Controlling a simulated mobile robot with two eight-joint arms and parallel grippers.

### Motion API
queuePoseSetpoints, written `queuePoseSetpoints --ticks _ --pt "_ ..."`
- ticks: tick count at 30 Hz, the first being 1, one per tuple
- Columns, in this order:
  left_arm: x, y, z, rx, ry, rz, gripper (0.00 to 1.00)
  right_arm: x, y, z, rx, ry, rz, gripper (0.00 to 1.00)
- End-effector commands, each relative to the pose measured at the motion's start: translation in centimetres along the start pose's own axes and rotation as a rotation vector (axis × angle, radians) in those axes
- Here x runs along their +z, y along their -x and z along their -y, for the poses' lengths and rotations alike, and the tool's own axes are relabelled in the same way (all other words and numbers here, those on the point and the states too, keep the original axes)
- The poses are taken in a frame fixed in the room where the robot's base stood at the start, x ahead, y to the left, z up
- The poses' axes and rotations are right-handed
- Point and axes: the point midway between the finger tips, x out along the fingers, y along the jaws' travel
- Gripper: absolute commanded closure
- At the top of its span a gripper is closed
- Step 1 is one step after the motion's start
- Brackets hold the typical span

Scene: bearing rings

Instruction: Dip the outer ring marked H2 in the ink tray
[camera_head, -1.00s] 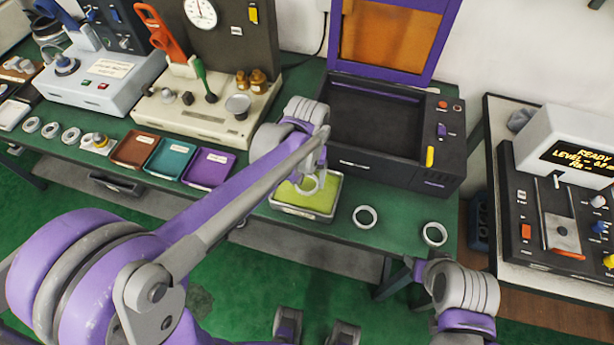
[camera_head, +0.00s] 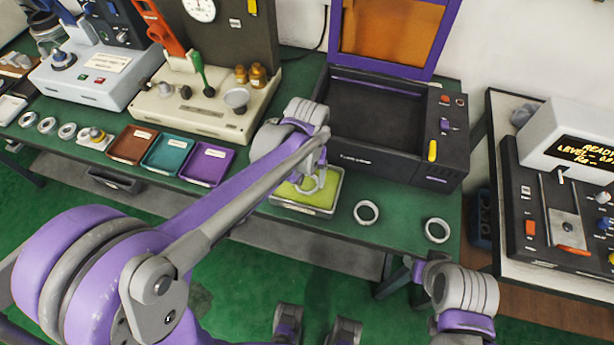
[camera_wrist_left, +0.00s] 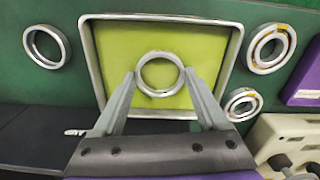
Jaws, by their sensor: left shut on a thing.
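My left gripper (camera_head: 312,182) is shut on a plain silvery ring (camera_wrist_left: 161,74), held between its two fingertips in the left wrist view. The ring is over the shallow, pale-rimmed ink tray (camera_wrist_left: 90,60) with a yellow-green bottom. The tray also shows in the head view (camera_head: 333,200), partly behind my left arm. I cannot tell whether the ring touches the green surface. No H2 mark is legible. My right arm's wrist shows at the lower right, but its gripper's fingers do not.
Two loose rings (camera_head: 366,213) (camera_head: 437,230) lie right of the tray on the green bench. Two rings with orange parts (camera_wrist_left: 271,48) (camera_wrist_left: 242,104) lie beside it in the wrist view. A black open box (camera_head: 350,160) stands behind; purple (camera_head: 196,180) and teal trays are left.

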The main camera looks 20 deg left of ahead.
Motion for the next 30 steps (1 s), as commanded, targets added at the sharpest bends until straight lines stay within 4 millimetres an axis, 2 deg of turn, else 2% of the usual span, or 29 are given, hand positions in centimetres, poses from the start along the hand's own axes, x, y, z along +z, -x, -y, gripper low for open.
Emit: queuePoseSetpoints --ticks 24,30 --pt "0.0 -2.1 0.0 0.000 0.000 0.000 0.84 1.0 -1.4 0.0 0.000 0.000 0.006 0.50" --pt "0.0 -2.0 0.0 0.000 0.000 0.000 0.84 0.9 -1.3 0.0 0.000 0.000 0.006 0.50"
